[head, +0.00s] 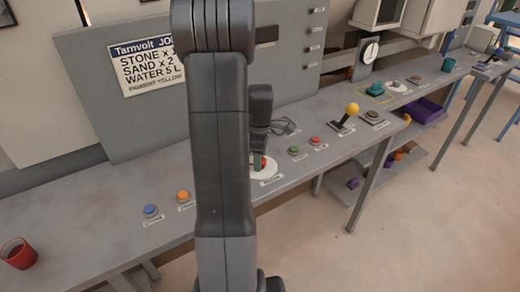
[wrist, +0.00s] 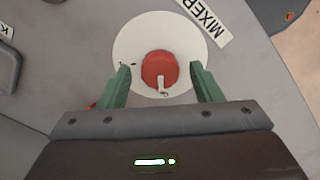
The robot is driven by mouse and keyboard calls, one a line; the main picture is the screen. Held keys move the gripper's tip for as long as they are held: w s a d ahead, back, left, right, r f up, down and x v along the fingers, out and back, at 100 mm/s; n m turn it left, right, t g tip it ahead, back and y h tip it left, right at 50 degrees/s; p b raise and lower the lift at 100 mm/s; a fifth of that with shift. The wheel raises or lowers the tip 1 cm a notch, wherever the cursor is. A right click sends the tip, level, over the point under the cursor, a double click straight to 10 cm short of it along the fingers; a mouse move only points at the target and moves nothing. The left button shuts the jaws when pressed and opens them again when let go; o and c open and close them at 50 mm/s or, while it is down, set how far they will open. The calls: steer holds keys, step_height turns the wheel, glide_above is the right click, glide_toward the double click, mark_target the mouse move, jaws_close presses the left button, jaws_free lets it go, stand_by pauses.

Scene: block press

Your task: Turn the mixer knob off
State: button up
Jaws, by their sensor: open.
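The mixer knob (wrist: 159,68) is red with a white pointer and sits on a round white plate (wrist: 160,28). In the wrist view its pointer is toward the bottom edge, toward my gripper's body. The MIXER label (wrist: 202,17) is beside the plate. My gripper (wrist: 161,72) is open, with one green finger on each side of the knob. A gap shows between each finger and the knob; I cannot tell the height difference. In the head view the knob (head: 264,162) shows partly behind my gripper (head: 257,160), and my arm covers the bench left of it.
Blue (head: 150,210) and orange (head: 183,195) buttons are left on the bench. Green (head: 294,150) and red (head: 316,140) buttons and a yellow-topped lever (head: 352,109) are to the right. A red mug (head: 18,253) stands at the far left. A sign (head: 147,65) hangs behind.

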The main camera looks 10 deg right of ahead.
step_height(320, 180, up, 14)
steer(key=shift+f, duration=0.15)
stand_by(0.4)
step_height(320, 180, down, 14)
steer(key=shift+r, duration=0.1)
stand_by(0.5)
